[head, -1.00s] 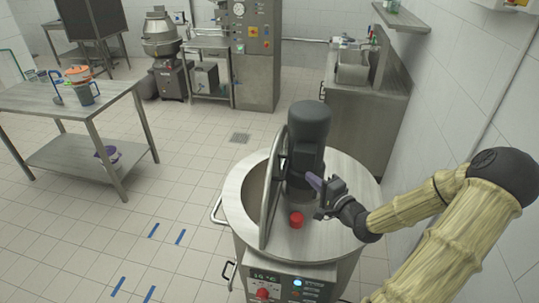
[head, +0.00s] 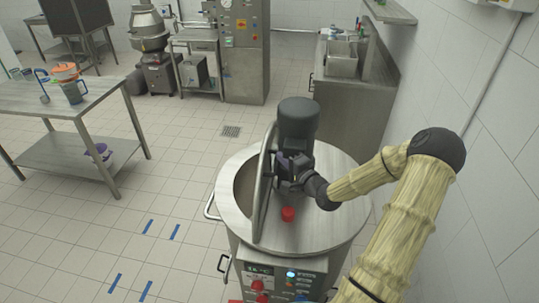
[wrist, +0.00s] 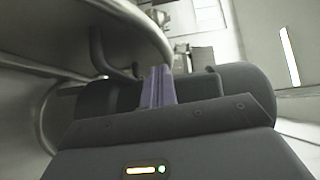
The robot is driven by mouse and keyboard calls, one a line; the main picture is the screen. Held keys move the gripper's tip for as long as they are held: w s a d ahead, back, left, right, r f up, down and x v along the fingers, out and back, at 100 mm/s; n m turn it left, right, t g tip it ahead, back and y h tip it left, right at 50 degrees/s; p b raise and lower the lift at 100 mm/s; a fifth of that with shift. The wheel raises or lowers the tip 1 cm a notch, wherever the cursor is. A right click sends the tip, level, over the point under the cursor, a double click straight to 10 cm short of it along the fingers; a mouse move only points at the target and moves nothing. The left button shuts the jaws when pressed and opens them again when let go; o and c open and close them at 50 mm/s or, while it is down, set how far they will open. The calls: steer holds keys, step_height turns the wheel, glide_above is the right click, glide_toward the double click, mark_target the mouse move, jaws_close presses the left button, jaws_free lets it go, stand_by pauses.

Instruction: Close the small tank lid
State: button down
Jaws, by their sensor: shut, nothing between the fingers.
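The small tank is a round steel vessel (head: 318,235) in the lower middle of the head view. Its hinged lid (head: 261,190) stands nearly upright across the top, with the dark opening (head: 243,188) to its left. A dark motor housing (head: 298,120) rises behind the lid on the fixed half of the top. My gripper (head: 279,176) is right of the lid, close against its outer face; whether it touches is hidden. In the wrist view its purple fingers (wrist: 158,88) are together and empty, with the lid's curved steel (wrist: 125,28) at upper left.
A red knob (head: 288,214) sits on the tank top just in front of my gripper. A control panel (head: 283,281) is on the tank's front. A steel table (head: 50,110) with cups stands at left, a sink counter (head: 358,85) behind right. The floor left of the tank is clear.

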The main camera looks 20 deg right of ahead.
mark_target(264, 152)
steer(key=shift+w+a+f+p, duration=0.1)
steer(key=shift+w+a+p, duration=0.3)
steer(key=shift+w+a, duration=0.35)
steer(key=shift+w+a+f+p, duration=0.1)
steer(key=shift+w+a+p, duration=0.3)
steer(key=shift+a, duration=0.5)
